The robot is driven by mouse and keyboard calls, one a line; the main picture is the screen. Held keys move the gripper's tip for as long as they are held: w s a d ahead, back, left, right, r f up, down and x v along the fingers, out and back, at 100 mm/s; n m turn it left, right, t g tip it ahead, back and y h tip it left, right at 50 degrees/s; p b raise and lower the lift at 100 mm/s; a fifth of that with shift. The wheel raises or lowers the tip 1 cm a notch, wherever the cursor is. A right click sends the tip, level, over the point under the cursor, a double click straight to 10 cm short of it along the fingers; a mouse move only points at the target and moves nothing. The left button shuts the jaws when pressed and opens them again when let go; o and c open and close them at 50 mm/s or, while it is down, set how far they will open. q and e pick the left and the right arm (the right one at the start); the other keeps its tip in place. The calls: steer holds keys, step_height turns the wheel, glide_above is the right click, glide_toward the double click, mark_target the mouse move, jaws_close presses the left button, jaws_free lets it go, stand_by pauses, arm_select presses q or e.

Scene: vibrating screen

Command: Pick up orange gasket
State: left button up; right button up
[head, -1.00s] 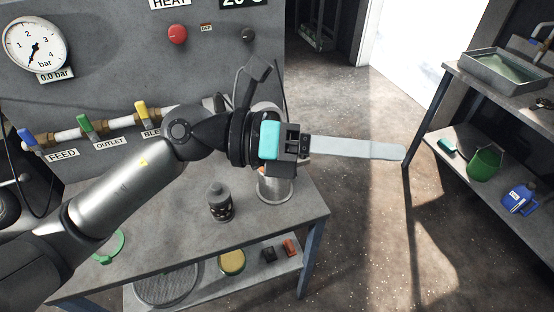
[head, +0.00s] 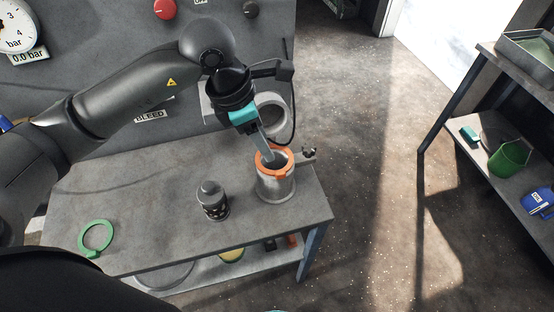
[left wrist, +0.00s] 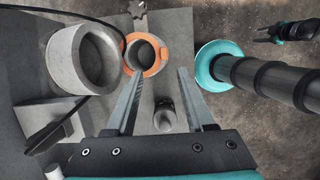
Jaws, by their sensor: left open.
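The orange gasket (head: 288,164) is a ring with small lugs, lying around the top rim of a grey metal cylinder (head: 276,188) on the workbench. In the left wrist view the gasket (left wrist: 163,55) shows beyond the fingertips, between their lines and a little to the left. My left gripper (head: 268,158) has a teal body and long grey fingers, pointing down at the gasket from above. In the left wrist view its fingers (left wrist: 161,75) are apart with nothing gripped. Contact with the gasket cannot be told. A small black and teal part (left wrist: 288,32) at upper right may be my right gripper.
A dark capped canister (head: 212,201) stands left of the cylinder. A green ring (head: 96,236) lies at the bench's left. A light grey ring-shaped fitting (left wrist: 84,58) and a black cable are close to the left finger. The workbench (head: 150,195) between has bare room.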

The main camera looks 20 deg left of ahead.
arm_select(q)
glide_above(280, 172)
steer(key=a, duration=0.2)
step_height(280, 172, down, 5)
steer(key=shift+s+r, duration=0.15)
steer(key=shift+s+d+x, duration=0.1)
steer(key=shift+s+x, duration=0.05)
steer(key=shift+x, duration=0.75)
steer(key=shift+s+d+x, duration=0.1)
steer(key=shift+s+x, duration=0.05)
steer(key=shift+x, duration=0.75)
steer(key=shift+s+x, duration=0.15)
steer(key=shift+x, duration=0.75)
steer(key=shift+w, duration=0.1)
steer(key=shift+c, duration=0.4)
jaws_close()
